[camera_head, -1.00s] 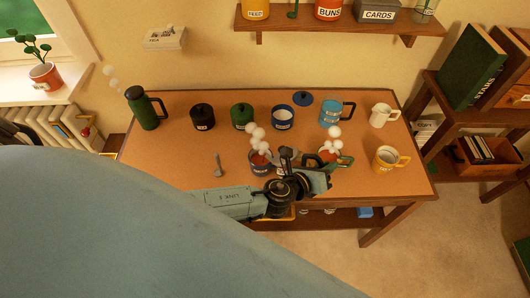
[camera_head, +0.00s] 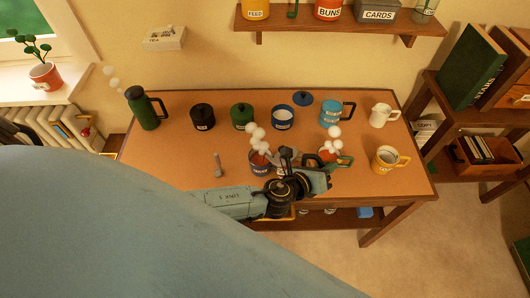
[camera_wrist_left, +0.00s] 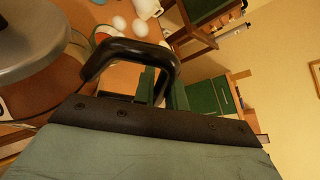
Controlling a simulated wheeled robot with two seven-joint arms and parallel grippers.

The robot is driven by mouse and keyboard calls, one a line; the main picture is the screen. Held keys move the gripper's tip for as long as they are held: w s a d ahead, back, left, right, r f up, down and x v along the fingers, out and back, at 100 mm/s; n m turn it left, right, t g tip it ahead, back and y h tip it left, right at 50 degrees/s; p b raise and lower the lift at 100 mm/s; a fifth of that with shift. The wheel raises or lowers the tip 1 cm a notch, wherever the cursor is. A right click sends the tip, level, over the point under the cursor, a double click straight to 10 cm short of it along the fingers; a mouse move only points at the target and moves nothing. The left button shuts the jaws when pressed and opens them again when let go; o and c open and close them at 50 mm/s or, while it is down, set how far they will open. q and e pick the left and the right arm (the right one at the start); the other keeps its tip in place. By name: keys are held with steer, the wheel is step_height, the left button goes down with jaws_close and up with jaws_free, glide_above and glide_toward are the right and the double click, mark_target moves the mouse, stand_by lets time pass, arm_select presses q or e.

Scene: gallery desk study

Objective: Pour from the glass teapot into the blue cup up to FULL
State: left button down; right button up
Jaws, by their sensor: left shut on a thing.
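The blue cup (camera_head: 258,170) stands near the front middle of the desk, with reddish-brown liquid inside and white steam puffs above it. My left gripper (camera_wrist_left: 160,85) is shut on the black handle (camera_wrist_left: 125,47) of the glass teapot. The teapot's grey lid and brown contents (camera_wrist_left: 28,45) show at the left of the left wrist view. In the head view the teapot (camera_head: 284,157) is mostly hidden by my wrist, just right of the cup. I cannot tell its exact tilt, nor whether liquid is flowing. The cup's fill mark is too small to read. My right gripper is not in view.
A green-handled cup (camera_head: 344,161) with red contents steams close right of my gripper. A yellow cup (camera_head: 385,159) stands farther right. A spoon (camera_head: 217,165) lies to the left. A flask (camera_head: 142,110), black (camera_head: 202,117) and green (camera_head: 242,117) pots, and other vessels line the back.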

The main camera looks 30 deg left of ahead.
arm_select(q)
steer(key=shift+r, duration=0.25)
stand_by(0.4)
steer(key=shift+a+r, duration=0.15)
stand_by(1.3)
step_height(320, 180, down, 6)
steer(key=d+m+y+b, duration=0.1)
steer(key=d+m, duration=0.1)
steer(key=shift+d+b, duration=0.15)
steer(key=shift+b, duration=0.15)
